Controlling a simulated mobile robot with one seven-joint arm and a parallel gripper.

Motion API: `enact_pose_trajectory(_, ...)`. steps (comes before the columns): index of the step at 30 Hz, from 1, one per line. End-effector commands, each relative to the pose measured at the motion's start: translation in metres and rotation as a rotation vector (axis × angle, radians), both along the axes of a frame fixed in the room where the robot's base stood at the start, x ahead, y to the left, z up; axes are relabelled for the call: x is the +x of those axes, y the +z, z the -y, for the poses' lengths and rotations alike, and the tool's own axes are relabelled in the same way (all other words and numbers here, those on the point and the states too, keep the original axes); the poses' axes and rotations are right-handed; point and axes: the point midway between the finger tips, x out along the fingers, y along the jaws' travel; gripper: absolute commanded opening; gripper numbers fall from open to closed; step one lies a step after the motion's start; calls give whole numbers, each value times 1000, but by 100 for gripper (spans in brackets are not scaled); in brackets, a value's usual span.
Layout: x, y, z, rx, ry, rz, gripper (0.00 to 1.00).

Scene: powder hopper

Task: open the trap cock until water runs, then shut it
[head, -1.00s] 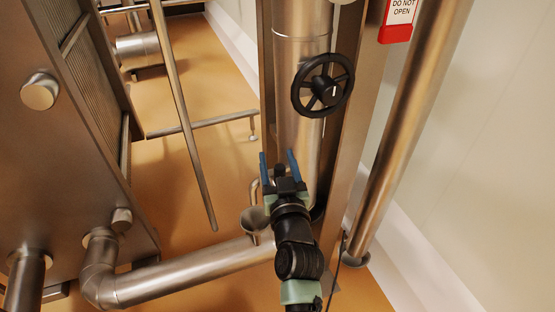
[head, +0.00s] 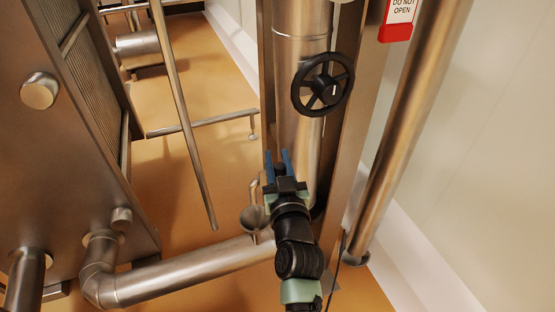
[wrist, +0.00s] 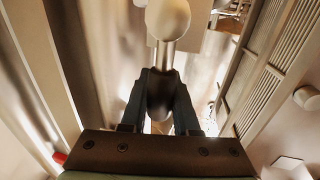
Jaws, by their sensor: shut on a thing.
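My gripper (head: 280,163) is in front of the tall steel pipe, with its blue fingers closed in on a small dark handle (head: 280,172). I take this to be the trap cock's handle; its body is mostly hidden behind my gripper. In the wrist view the dark handle (wrist: 160,88) sits between the fingers, below a short bright stem and a pale round knob (wrist: 168,18). A small bent spout (head: 254,190) stands left of my gripper, above a steel funnel (head: 251,218). No running water can be made out.
A black handwheel (head: 323,85) is on the tall pipe (head: 302,50) above my gripper. A red and white sign (head: 398,20) hangs at upper right. A slanted pipe (head: 410,130) stands right; a large horizontal pipe (head: 190,272) runs below. Steel equipment (head: 60,150) fills the left.

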Motion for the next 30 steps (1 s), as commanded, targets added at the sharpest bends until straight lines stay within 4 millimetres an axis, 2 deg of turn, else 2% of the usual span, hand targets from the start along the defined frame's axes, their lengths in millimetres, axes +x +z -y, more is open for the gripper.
enact_pose_trajectory(30,1,-1,1,32,2,-15,0)
